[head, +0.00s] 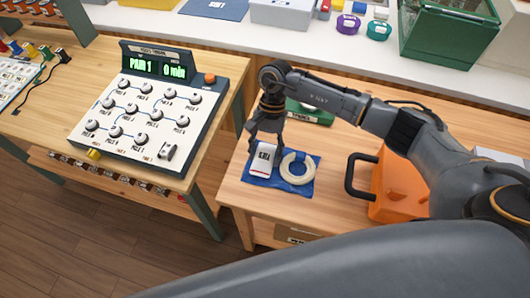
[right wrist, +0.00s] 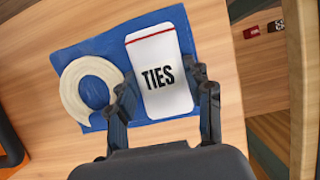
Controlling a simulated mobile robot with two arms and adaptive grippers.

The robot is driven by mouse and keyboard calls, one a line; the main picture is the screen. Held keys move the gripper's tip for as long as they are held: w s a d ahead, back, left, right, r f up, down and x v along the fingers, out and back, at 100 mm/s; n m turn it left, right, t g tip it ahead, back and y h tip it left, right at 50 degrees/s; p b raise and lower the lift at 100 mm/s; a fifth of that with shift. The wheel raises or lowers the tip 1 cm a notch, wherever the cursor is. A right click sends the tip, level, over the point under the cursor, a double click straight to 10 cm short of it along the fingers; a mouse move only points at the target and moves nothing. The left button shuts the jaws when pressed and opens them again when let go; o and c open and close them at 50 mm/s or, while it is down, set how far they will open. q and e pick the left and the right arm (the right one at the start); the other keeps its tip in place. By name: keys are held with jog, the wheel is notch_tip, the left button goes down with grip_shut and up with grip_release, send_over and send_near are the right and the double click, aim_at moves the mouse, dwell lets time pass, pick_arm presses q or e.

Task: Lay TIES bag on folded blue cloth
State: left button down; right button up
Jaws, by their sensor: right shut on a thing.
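The TIES bag (head: 264,159) is small and white with red edges and black lettering. It also shows in the right wrist view (right wrist: 158,76). The blue cloth (head: 301,187) lies flat on the right wooden table, and shows around the bag in the right wrist view (right wrist: 70,57). My right gripper (head: 266,142) is shut on the bag, one finger on each side, in the right wrist view too (right wrist: 163,95). The bag is over the cloth, beside a cream ring; whether it touches the cloth is unclear. My left gripper is not in view.
The cream ring-shaped coil (head: 298,168) occupies the cloth's right part. An orange case (head: 398,190) with a dark handle stands to its right. A green labelled block (head: 309,112) is behind the cloth. A dial panel (head: 150,115) stands on the left table, across a gap.

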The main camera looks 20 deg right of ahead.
jog(key=shift+s+f, duration=0.1)
jog(key=shift+f, duration=0.15)
jog(key=o, duration=1.1)
jog(key=shift+c, duration=0.2)
jog(key=shift+o, duration=0.4)
